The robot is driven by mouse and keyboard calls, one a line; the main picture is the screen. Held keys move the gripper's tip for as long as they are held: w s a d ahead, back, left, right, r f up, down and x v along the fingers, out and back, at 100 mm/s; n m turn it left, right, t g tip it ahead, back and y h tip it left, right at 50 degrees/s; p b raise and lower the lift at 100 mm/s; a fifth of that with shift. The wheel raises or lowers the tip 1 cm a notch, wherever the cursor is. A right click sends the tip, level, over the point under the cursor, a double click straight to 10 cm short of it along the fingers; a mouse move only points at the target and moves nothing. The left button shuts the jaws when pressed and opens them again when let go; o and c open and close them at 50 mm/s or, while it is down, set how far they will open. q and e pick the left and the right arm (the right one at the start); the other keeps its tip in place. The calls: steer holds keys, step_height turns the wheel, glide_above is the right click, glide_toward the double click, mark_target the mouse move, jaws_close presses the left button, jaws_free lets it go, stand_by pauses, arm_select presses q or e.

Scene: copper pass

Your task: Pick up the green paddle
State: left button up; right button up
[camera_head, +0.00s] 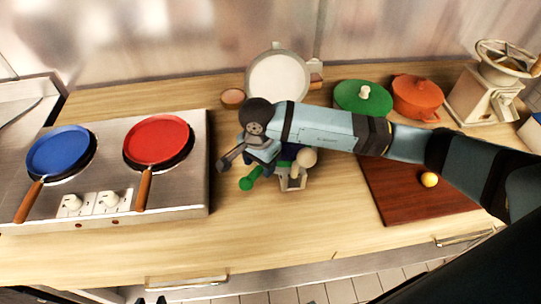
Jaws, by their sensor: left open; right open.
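A green-handled utensil (250,180), which looks like the green paddle, sticks out to the left from a small holder (292,183) near the middle of the counter. Most of it is hidden behind my gripper. My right arm reaches in from the right, and its open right gripper (246,162) is over the utensil's left side. One dark finger points down-left; the other is partly hidden. I cannot tell whether the fingers touch the utensil. My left gripper is not in view.
A stove on the left holds a blue pan (58,150) and a red pan (157,141). Behind my arm stand a white round pan (278,80), a green lid (350,96) and an orange pot (417,96). A yellow ball (429,180) lies on a brown board (400,207). The front counter is clear.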

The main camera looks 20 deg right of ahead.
steer(key=shift+f, duration=0.5)
steer(key=shift+c, duration=0.2)
jaws_close()
steer(key=shift+r, duration=0.1)
